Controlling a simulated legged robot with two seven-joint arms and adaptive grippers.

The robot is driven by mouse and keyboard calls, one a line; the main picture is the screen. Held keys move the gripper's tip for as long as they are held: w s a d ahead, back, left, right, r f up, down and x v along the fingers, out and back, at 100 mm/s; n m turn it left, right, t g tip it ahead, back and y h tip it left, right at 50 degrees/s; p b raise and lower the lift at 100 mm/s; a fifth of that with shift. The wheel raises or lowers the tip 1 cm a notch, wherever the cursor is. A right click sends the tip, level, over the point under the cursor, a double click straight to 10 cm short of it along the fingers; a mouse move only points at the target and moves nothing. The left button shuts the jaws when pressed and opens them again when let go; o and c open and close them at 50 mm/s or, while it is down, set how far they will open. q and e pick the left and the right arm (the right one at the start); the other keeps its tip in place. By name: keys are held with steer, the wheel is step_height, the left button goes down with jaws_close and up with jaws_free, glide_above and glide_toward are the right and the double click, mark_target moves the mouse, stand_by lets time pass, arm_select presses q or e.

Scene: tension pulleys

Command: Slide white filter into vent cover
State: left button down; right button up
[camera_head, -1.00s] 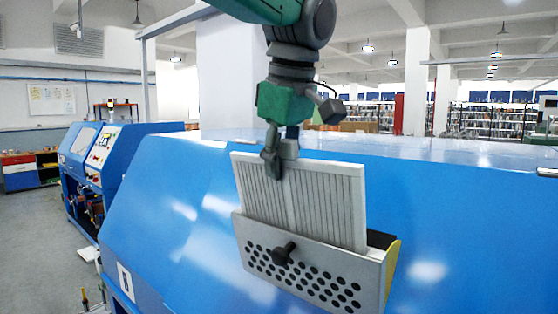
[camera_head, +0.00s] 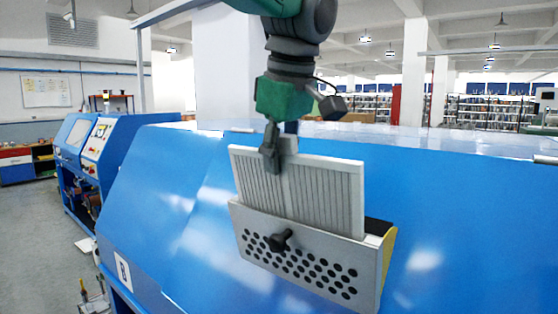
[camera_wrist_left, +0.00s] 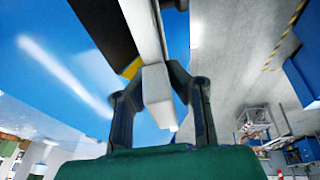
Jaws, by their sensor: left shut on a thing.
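The white filter (camera_head: 325,195) is a pleated panel, upright and slightly tilted, with its lower part inside the vent cover (camera_head: 300,264). The vent cover is a grey-white pocket with round holes and a black knob (camera_head: 280,240), on the sloped blue machine face. My left gripper (camera_head: 272,158) is shut on the filter's top tab, above the cover. In the left wrist view the fingers (camera_wrist_left: 158,95) close around the pale tab (camera_wrist_left: 157,90), with the filter's edge beyond. The filter's lower edge is hidden inside the cover. My right gripper is not in view.
The blue machine (camera_head: 460,220) fills the right and middle. Its face around the cover is clear. Another blue machine (camera_head: 85,155) stands at the left, with open floor (camera_head: 40,235) in front. A white pillar (camera_head: 228,75) rises behind.

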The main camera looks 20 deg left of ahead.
mark_target(283, 216)
arm_select(q)
steer(key=shift+s+d, duration=0.1)
stand_by(0.3)
steer(key=shift+d+b+x, duration=0.15)
steer(key=shift+b+x, duration=0.05)
steer(key=shift+x, duration=0.65)
steer(key=shift+d+b+x, duration=0.2)
steer(key=shift+x, duration=0.6)
steer(key=shift+f, duration=0.1)
steer(key=shift+f, duration=0.15)
steer(key=shift+w+d+f, duration=0.1)
steer(key=shift+w+f, duration=0.1)
steer(key=shift+f, duration=0.6)
steer(key=shift+w+d+f, duration=0.1)
steer(key=shift+w+f, duration=0.15)
steer(key=shift+f, duration=0.55)
